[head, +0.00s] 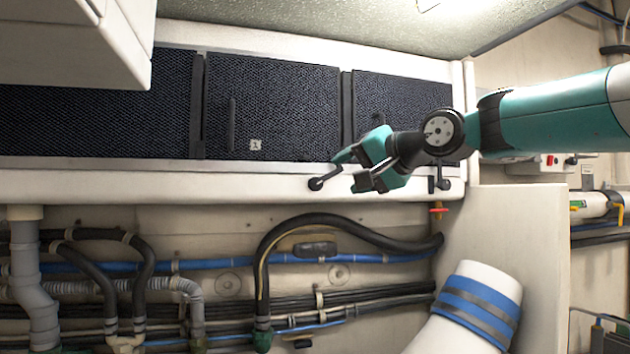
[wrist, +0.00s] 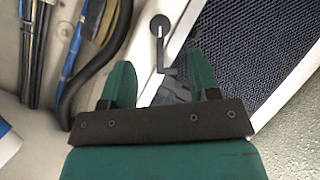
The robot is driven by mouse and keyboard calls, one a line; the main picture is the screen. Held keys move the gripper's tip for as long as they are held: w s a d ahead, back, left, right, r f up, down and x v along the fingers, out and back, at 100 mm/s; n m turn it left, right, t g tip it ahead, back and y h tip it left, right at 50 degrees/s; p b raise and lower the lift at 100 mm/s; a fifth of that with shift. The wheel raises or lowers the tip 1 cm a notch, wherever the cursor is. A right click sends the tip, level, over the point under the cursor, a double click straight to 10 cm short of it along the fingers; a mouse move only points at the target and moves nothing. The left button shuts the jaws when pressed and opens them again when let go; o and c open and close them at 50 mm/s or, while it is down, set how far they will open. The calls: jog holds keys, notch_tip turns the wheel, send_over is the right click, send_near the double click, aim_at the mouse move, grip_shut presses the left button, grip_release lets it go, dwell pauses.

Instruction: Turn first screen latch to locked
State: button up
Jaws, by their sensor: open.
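The first screen latch (head: 316,184) is a small dark pivot on the white rail below the screen marked 1 (head: 275,110). Its thin handle points right and slightly up in the head view, toward my gripper (head: 349,172). My gripper is open, with its fingers close to the handle's free end. In the wrist view, the latch (wrist: 160,27) lies ahead of my gripper (wrist: 160,78). The handle runs from the pivot back into the gap between the two fingers. I cannot tell whether either finger touches it.
A second latch (head: 443,184) hangs on the same rail to the right, close behind my wrist. Dark mesh screens (head: 95,105) line the wall above the rail. Black hoses (head: 330,224) and blue pipes run below. A white cabinet (head: 75,45) overhangs the upper left.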

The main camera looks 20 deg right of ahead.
aim_at(317, 184)
jog(key=p+x, duration=0.2)
jog(key=x, duration=0.8)
jog(key=shift+p, duration=0.35)
jog(key=shift+c, duration=0.4)
grip_shut()
